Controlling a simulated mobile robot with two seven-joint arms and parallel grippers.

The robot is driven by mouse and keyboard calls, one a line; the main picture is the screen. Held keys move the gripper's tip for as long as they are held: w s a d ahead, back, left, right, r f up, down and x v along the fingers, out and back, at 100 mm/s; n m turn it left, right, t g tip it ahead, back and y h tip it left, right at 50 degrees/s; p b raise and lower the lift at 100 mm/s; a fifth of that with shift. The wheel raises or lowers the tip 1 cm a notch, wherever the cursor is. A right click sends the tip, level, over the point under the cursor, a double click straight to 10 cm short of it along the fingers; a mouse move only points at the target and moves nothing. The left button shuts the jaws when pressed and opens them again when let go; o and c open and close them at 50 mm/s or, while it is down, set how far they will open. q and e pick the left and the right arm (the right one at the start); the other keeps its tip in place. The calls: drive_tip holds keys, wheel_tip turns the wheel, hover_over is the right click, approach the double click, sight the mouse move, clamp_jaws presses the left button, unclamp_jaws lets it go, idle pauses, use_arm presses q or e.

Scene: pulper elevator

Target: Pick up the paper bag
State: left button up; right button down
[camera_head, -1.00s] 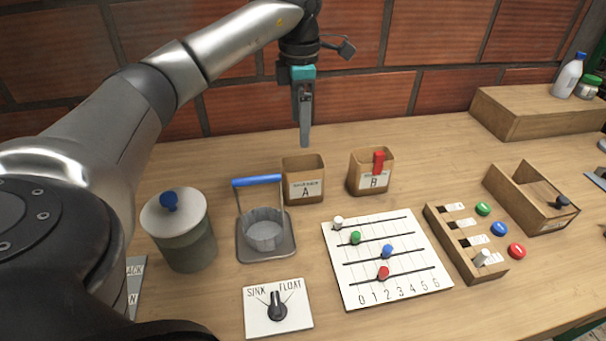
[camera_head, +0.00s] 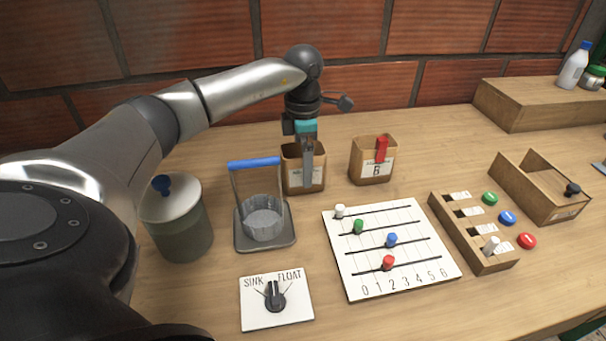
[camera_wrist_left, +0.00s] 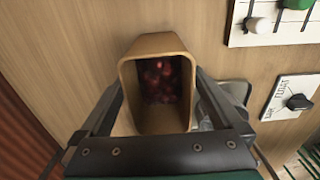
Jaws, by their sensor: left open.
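Two open brown paper bags stand near the back of the table. Bag A (camera_head: 291,182) is left of bag B (camera_head: 366,172), which has a red tag on its front. My left gripper (camera_head: 307,180) points down at bag A, with a finger in front of its right part. In the left wrist view, bag A (camera_wrist_left: 152,43) stands upright between the two spread fingers of the gripper (camera_wrist_left: 162,85), with round dark red fruits inside. The jaws are open; I cannot tell if a finger touches the bag. My right gripper is not in view.
Just left of bag A is a metal cup on a tray with a blue handle (camera_head: 254,162). A lidded jar (camera_head: 180,235) stands further left. In front are a slider board (camera_head: 350,270) and a SINK/FLOAT knob plate (camera_head: 255,312). A brick wall (camera_head: 190,40) is behind.

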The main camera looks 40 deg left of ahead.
use_arm(q)
drive_tip(key=shift+f, duration=0.2)
drive_tip(key=shift+c, duration=0.2)
drive_tip(key=c, duration=1.4)
drive_tip(key=shift+r, duration=0.1)
